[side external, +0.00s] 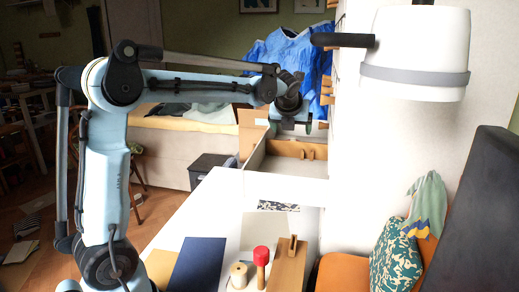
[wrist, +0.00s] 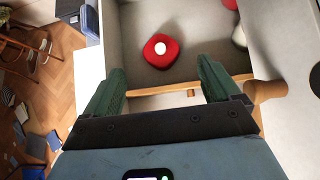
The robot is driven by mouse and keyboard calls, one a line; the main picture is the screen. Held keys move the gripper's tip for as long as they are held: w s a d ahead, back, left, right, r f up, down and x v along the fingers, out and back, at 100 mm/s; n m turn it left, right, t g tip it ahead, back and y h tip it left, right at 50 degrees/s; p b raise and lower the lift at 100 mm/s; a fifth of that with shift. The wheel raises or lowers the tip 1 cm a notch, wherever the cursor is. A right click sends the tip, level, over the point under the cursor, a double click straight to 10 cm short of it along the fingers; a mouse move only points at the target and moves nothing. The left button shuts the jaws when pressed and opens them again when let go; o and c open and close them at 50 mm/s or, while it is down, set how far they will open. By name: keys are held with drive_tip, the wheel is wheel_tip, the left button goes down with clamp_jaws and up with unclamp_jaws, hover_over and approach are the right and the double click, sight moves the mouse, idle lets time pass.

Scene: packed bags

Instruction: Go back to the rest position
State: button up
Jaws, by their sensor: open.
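My gripper (side external: 302,126) hangs at the end of my outstretched arm, over the far part of the white table, at the shallow tray with cardboard-coloured inner walls (side external: 265,172). In the wrist view my gripper (wrist: 158,82) shows two green fingers spread wide apart with nothing between them. Beyond the fingertips, a red rounded object with a white centre (wrist: 161,57) lies on the grey floor of a walled compartment. It is apart from the fingers. A wooden strip (wrist: 165,92) crosses between the fingers.
A wooden peg (wrist: 266,90) stands close to the right finger. A blue bag (side external: 285,52) hangs behind my gripper. A white cylinder (side external: 415,50) juts out at the right. A red-topped peg (side external: 261,257), a dark blue board (side external: 197,264) and wooden pieces occupy the near table.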

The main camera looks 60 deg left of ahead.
sight(293, 139)
drive_tip(key=x, duration=0.7)
drive_tip(key=shift+w+a+f, duration=0.15)
drive_tip(key=shift+a+f, duration=0.05)
drive_tip(key=shift+f, duration=0.1)
drive_tip(key=shift+r, duration=0.75)
drive_tip(key=shift+f, duration=0.1)
